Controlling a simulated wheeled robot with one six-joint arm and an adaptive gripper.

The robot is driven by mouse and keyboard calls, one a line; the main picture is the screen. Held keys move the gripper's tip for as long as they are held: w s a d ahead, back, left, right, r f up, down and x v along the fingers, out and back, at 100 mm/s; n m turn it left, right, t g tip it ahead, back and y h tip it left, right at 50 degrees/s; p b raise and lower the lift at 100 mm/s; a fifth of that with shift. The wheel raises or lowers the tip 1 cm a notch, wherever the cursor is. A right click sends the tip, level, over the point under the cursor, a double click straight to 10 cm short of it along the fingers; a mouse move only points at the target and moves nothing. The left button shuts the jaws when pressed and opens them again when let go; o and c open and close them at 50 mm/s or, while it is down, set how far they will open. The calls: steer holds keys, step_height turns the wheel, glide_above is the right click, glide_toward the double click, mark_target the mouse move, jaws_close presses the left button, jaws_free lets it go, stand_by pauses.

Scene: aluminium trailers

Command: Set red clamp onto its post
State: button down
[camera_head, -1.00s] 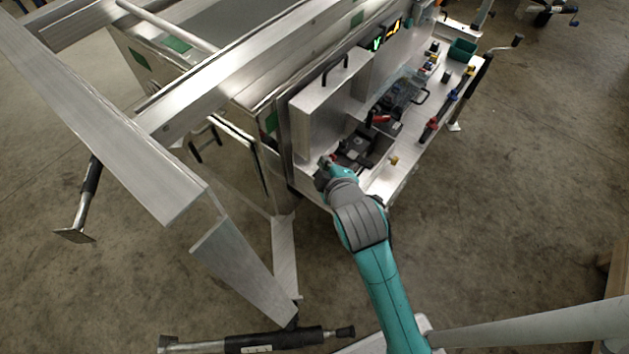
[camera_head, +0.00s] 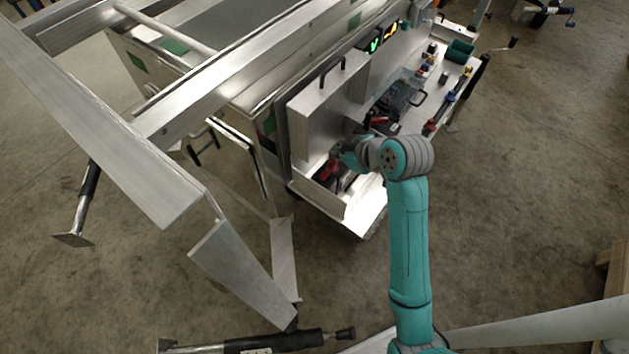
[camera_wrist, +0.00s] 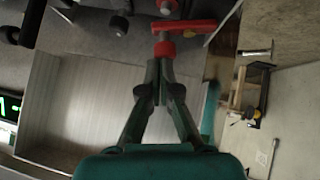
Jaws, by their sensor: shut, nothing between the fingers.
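In the wrist view, a red clamp (camera_wrist: 184,27) with a crosswise red handle and a red collar lies just beyond my gripper (camera_wrist: 160,66). The fingertips are together just short of the red collar, with nothing held between them. Whether they touch the collar is unclear. In the head view, red parts (camera_head: 331,168) show at the left end of the open trailer compartment, below my gripper (camera_head: 340,150). The gripper is small there and partly hidden by my wrist. I cannot make out the post for certain.
A metal box with a black handle (camera_head: 318,102) stands close to the left of my gripper. A long aluminium frame beam (camera_head: 235,75) runs at left.

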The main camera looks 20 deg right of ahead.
steer(key=shift+r, duration=0.1)
steer(key=shift+r, duration=0.7)
steer(key=v, duration=1.2)
stand_by(0.3)
